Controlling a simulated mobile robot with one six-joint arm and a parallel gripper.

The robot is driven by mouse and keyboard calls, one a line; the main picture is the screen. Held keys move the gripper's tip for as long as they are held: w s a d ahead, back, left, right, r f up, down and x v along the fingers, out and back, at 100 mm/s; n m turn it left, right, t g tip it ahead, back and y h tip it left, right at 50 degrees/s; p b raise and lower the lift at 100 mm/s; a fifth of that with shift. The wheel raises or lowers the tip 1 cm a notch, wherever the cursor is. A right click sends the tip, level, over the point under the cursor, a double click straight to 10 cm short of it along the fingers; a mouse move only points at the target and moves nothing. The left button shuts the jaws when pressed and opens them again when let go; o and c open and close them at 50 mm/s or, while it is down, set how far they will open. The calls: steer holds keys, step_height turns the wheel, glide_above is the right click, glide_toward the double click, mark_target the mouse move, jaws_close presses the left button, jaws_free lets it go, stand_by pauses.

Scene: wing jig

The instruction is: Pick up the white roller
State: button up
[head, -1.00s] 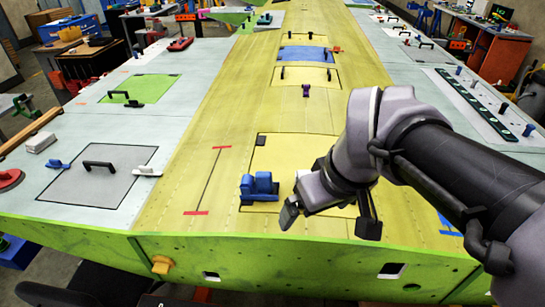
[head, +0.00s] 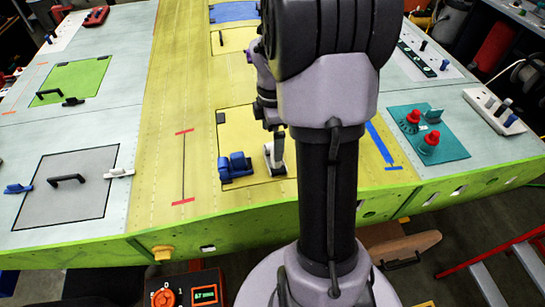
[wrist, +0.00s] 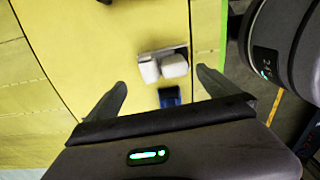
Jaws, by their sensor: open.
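The white roller (wrist: 174,64) shows in the wrist view as two rounded white lobes on a grey base, lying by the edge of the yellow panel (wrist: 90,50). My gripper (wrist: 160,80) is open and empty, its fingers spread to either side, with the roller just ahead of the fingertips and apart from them. A blue roller (wrist: 169,97) lies closer, between the fingers in that view.
A grey panel with a black handle (head: 66,180) and a white clamp (head: 119,173) lie left. A teal plate (head: 445,145) with red knobs is at right, next to a white rack (head: 493,110). The green front edge (head: 225,222) bounds the table.

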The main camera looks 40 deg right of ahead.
steer(key=f, duration=0.4)
steer(key=f+b, duration=0.1)
steer(key=f, duration=0.1)
steer(key=shift+s+d, duration=0.2)
steer(key=shift+s, duration=0.1)
steer(key=shift+r, duration=0.15)
steer(key=c, duration=1.6)
steer(key=shift+r, duration=0.55)
step_height(320, 180, up, 2)
steer(key=shift+r+p, duration=0.25)
steer(key=shift+p, duration=0.2)
steer(key=s+a, duration=0.1)
steer(key=s, duration=0.4)
steer(key=s+a+r, duration=0.1)
steer(key=s+a, duration=0.1)
steer(key=s, duration=0.3)
steer(key=s+a, duration=0.1)
steer(key=s, duration=0.4)
steer(key=shift+s+a+r, duration=0.2)
steer(key=shift+a, duration=0.15)
